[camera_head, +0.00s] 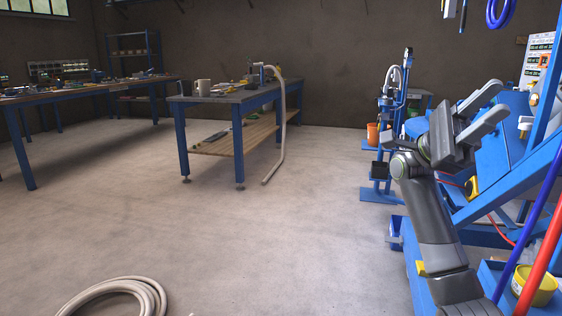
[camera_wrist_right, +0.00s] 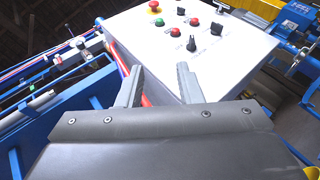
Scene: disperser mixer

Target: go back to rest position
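My right gripper (camera_head: 492,108) is raised at the right of the head view, in front of the blue machine (camera_head: 510,140). Its two fingers are spread apart with nothing between them. In the right wrist view the open gripper (camera_wrist_right: 160,85) points toward a white control panel (camera_wrist_right: 200,45) with a red button, a green button and black knobs. The fingertips overlap the panel's lower part in the picture; I cannot tell whether they touch it. My left gripper is not in the head view.
A blue workbench (camera_head: 240,96) stands mid-room, with another table (camera_head: 80,88) behind it at left. A coiled beige hose (camera_head: 120,290) lies on the floor at the front. A yellow bucket (camera_head: 534,286) sits low at right. The middle floor is clear.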

